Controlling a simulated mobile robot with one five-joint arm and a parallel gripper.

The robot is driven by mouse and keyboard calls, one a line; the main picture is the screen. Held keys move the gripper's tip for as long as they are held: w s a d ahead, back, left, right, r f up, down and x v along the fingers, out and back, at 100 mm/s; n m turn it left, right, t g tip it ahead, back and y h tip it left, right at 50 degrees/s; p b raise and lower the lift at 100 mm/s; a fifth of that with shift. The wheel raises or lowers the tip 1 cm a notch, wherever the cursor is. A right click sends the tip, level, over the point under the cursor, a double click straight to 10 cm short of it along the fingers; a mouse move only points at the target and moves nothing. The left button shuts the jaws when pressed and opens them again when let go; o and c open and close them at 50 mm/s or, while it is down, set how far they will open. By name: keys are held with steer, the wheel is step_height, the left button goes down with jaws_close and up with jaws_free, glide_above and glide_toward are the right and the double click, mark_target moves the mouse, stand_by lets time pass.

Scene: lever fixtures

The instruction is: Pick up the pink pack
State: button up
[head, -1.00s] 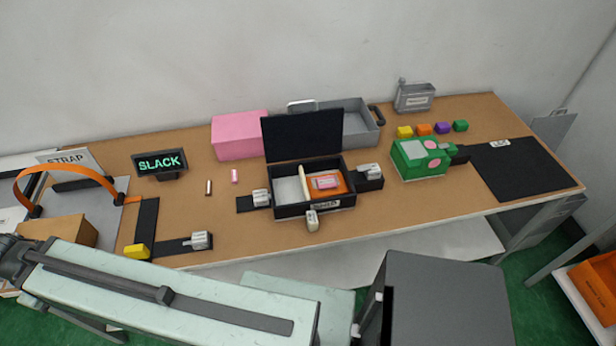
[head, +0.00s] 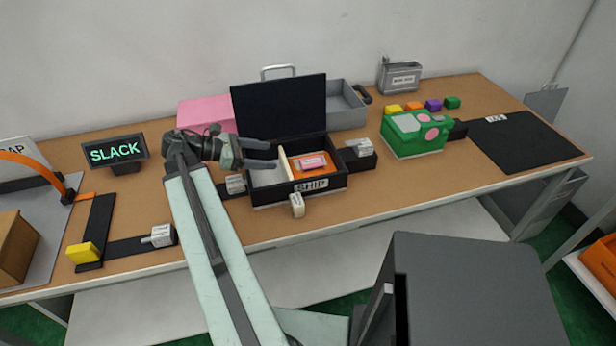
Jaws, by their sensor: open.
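A pink pack (head: 311,162) with a pale label lies on an orange piece (head: 298,172) in the right compartment of the black SHIP box (head: 338,181), whose lid (head: 280,108) stands open. My gripper (head: 268,155) is open and empty, its two fingers pointing right over the left part of the box, apart from the pink pack.
White-handled levers (head: 236,184) (head: 297,205) (head: 364,148) surround the box. A cream divider (head: 283,163) splits it. Behind stands a grey tray (head: 346,108). The SLACK sign (head: 117,152) stands left.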

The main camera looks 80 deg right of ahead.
mark_target(312, 161)
steer(key=shift+s+d+f, duration=0.15)
steer(key=shift+s, duration=0.45)
steer(key=shift+s+d+f, duration=0.1)
steer(key=shift+s+d, duration=0.05)
steer(key=shift+s, duration=0.4)
steer(key=b+x, duration=0.4)
steer(key=x, duration=0.7)
steer(key=shift+s+f+b, duration=0.2)
steer(key=shift+s+b, duration=0.1)
steer(key=shift+s, duration=0.05)
steer(key=c, duration=1.4)
